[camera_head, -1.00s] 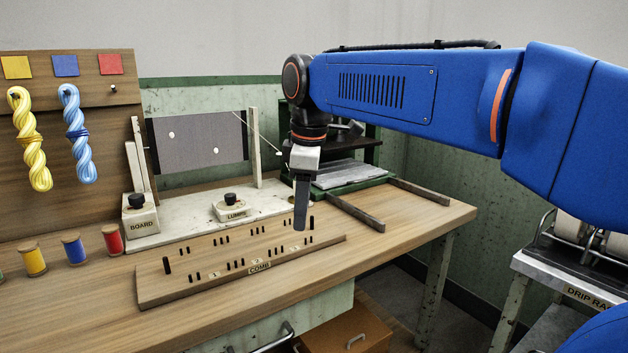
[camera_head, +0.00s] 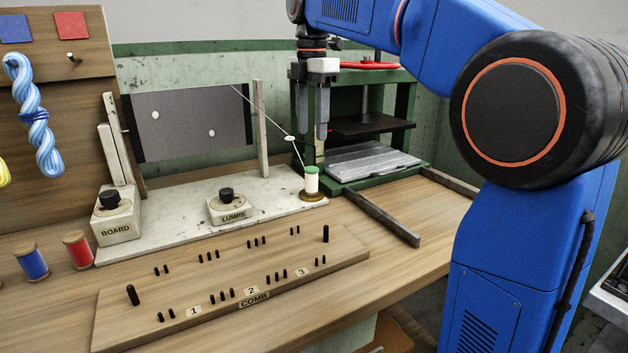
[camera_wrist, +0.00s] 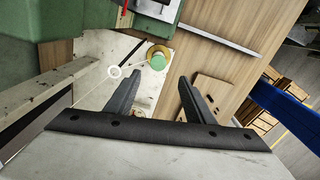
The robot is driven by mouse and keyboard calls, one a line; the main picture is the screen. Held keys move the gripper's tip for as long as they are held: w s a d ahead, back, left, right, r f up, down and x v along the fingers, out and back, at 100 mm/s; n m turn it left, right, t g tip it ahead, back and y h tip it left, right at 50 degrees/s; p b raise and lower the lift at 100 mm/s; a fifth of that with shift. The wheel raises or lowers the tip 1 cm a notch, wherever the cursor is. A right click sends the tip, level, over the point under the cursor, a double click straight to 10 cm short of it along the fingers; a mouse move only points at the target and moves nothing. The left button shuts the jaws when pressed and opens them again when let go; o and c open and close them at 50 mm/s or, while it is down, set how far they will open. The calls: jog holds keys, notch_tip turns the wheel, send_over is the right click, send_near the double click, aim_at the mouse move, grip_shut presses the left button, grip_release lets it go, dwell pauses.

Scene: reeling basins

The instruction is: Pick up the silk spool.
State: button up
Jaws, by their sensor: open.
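The silk spool (camera_head: 311,184), white with a green top, stands upright on a round brown base at the right end of the pale board stand. The fingers do not touch the spool.
A green press (camera_head: 400,105) with a red wheel stands close behind the spool. A wooden comb board (camera_head: 150,320) with upright pegs lies in front. Blue (camera_head: 31,262) and red (camera_head: 78,250) thread spools stand at left. A dark rail (camera_head: 385,220) lies at right.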

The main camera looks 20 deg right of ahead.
aim_at(311, 169)
notch_tip(311, 169, down, 9)
jog(key=shift+f, duration=0.1)
jog(key=shift+w+a+f, duration=0.1)
jog(key=shift+f, duration=1.25)
jog(key=shift+w+f, duration=0.1)
jog(key=shift+f, duration=1.25)
jog(key=c, duration=1.1)
jog(key=shift+c, duration=0.2)
jog(key=shift+r, duration=0.15)
